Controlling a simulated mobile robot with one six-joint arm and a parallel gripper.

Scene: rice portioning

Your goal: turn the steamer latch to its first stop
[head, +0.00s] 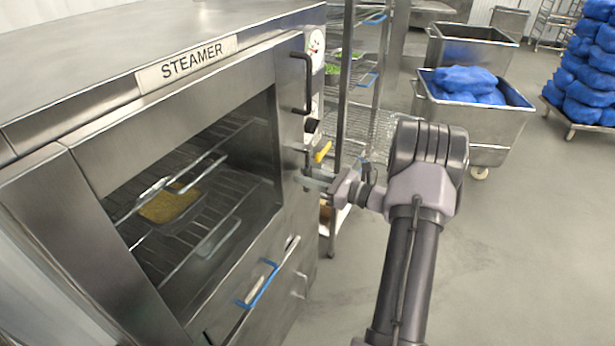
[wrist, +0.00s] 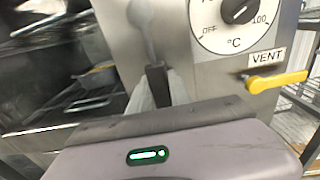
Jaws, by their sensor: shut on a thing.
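The steamer (head: 190,80) fills the left of the head view. Its latch is a grey lever with a dark grip (wrist: 157,82), in the wrist view hanging down from a round pivot on the steel front. My gripper (head: 310,181) is at the front's right side and is shut on the latch's grip; its pale fingers (wrist: 172,92) show on both sides of the grip in the wrist view. In the head view the gripper hides most of the latch. The lever points roughly straight down in the wrist view.
A yellow vent handle (wrist: 278,82) sits close right of my gripper, below a temperature dial (wrist: 240,12). A dark door handle (head: 307,82) is above. A tray of yellow food (head: 168,205) shows inside.

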